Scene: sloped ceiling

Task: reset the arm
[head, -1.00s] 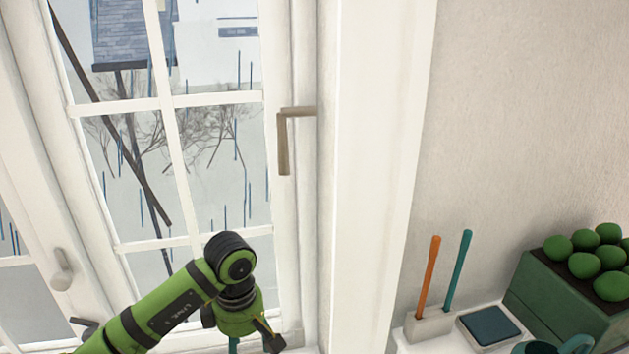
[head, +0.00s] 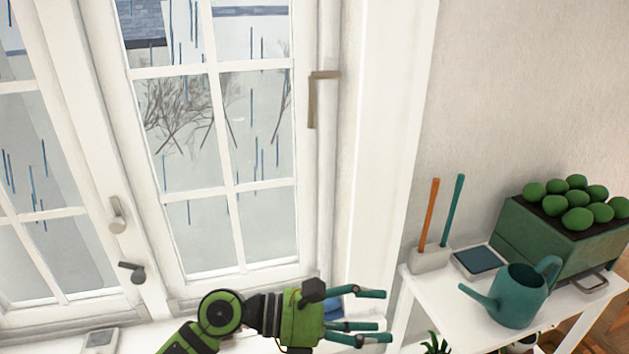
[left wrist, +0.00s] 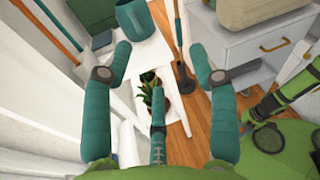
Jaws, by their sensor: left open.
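My left arm (head: 215,318) is green and black and comes in at the bottom of the head view. My left gripper (head: 372,318) is open and empty in front of the window sill, its teal fingers pointing right. In the left wrist view my left gripper (left wrist: 165,95) shows spread fingers with nothing between them; the white table and floor show beyond. My right gripper is not clearly in view. A green arm part (left wrist: 285,100), likely mine, shows at the right of the left wrist view.
A white table (head: 425,295) at the right holds a teal watering can (head: 517,296), a green box (head: 540,240) with green round things, a blue pad (head: 479,261) and a holder (head: 430,257) with two sticks. The window (head: 215,170) with its handle (head: 313,100) looks closed.

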